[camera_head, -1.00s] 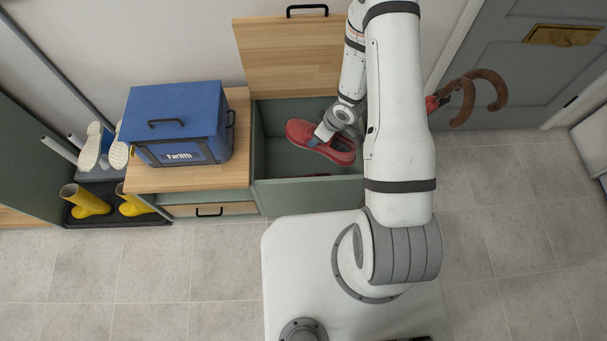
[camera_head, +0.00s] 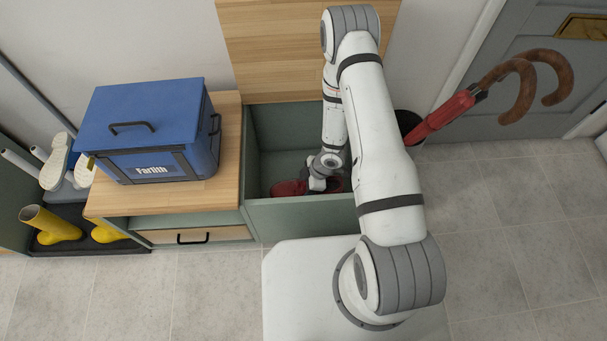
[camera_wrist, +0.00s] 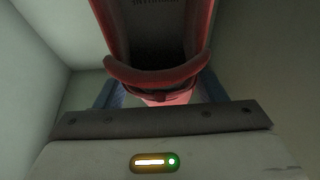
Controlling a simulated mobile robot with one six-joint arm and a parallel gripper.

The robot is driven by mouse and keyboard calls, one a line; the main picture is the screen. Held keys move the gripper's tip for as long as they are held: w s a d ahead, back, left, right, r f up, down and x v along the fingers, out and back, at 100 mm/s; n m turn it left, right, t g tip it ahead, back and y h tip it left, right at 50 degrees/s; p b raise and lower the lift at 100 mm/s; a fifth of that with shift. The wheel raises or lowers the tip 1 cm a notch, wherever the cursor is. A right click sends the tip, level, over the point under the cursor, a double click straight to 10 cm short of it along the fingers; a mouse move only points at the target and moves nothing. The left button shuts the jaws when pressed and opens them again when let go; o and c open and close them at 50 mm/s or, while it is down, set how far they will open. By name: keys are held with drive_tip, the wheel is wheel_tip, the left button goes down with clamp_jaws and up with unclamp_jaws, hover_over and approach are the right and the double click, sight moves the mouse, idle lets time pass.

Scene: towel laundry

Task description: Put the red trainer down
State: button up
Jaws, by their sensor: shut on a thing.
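The red trainer (camera_head: 288,188) is low inside the open compartment of the green bench (camera_head: 300,216). My gripper (camera_head: 318,185) reaches down into the compartment and is shut on the trainer, covering its middle in the head view. In the wrist view the red trainer (camera_wrist: 156,76) fills the top centre, with its opening and rim facing the camera. The blue fingers of my gripper (camera_wrist: 158,98) show on both sides of it. I cannot tell whether the sole touches the compartment floor.
The wooden lid (camera_head: 300,55) stands open behind the compartment. A blue box (camera_head: 150,130) sits on the bench top at left. Yellow boots (camera_head: 50,225) and white shoes (camera_head: 57,160) are further left. Red umbrellas (camera_head: 440,115) stand in a dark holder (camera_head: 408,122) at right.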

drive_tip(key=w+b, duration=0.1)
drive_tip(key=w, duration=1.3)
drive_tip(key=shift+w+f+b, duration=0.2)
drive_tip(key=shift+f+b, duration=0.95)
drive_tip(key=shift+f, duration=1.85)
drive_tip(key=shift+w+f+b, duration=0.2)
drive_tip(key=shift+f+b, duration=0.9)
drive_tip(key=shift+f, duration=1.9)
drive_tip(key=o, duration=1.2)
drive_tip(key=shift+o, duration=0.2)
drive_tip(key=p+v, duration=0.4)
drive_tip(key=v, duration=0.8)
